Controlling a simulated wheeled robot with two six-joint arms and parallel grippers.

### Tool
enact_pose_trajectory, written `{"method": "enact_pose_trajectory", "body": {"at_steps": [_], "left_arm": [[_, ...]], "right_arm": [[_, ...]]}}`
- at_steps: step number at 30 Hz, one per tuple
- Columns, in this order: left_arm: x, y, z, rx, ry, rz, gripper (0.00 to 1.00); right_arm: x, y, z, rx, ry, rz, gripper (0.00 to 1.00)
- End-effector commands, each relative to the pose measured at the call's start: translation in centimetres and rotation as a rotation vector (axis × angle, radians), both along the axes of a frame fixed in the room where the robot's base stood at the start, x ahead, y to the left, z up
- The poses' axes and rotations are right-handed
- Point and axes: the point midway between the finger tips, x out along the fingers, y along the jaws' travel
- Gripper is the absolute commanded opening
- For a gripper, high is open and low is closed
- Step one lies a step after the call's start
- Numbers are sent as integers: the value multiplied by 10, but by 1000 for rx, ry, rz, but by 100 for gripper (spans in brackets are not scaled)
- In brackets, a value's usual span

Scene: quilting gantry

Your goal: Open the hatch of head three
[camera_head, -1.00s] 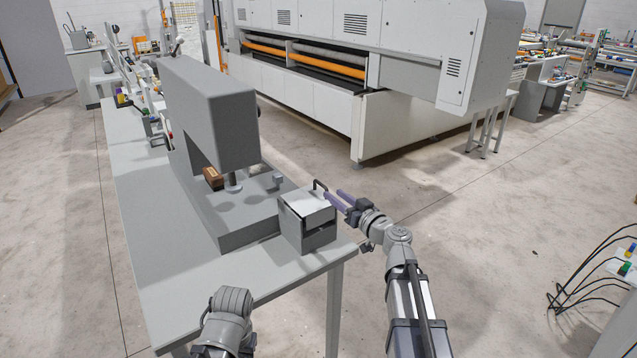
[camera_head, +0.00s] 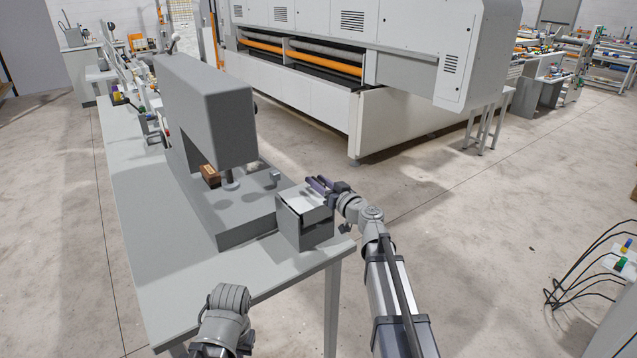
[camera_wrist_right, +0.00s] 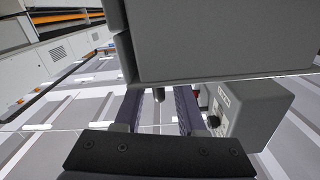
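The grey sewing head (camera_head: 205,100) stands on the table. A small grey box (camera_head: 304,236) with a pale top sits at the near end of its bed, and the top looks down. My right gripper (camera_head: 319,184) is at the back right edge of the box top, where the dark bent handle stood; the handle is hidden there now. In the right wrist view, its two purple fingers (camera_wrist_right: 157,108) are apart with a short dark stub (camera_wrist_right: 159,95) between them; I cannot tell whether they touch it. My left arm shows at the bottom, its fingers out of view.
A large white machine (camera_head: 310,95) stands behind. The floor to the right of my right arm is clear up to a stand with black cables (camera_head: 590,270).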

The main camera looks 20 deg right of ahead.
Motion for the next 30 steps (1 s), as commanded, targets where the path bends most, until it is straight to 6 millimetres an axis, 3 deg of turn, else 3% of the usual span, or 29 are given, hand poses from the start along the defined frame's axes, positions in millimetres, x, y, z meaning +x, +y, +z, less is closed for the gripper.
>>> {"method": "enact_pose_trajectory", "body": {"at_steps": [1,10,30], "left_arm": [[0,0,0,0,0,0,0],[0,0,0,0,0,0,0],[0,0,0,0,0,0,0]], "right_arm": [[0,0,0,0,0,0,32],[0,0,0,0,0,0,0],[-1,1,0,0,0,1,0]]}}
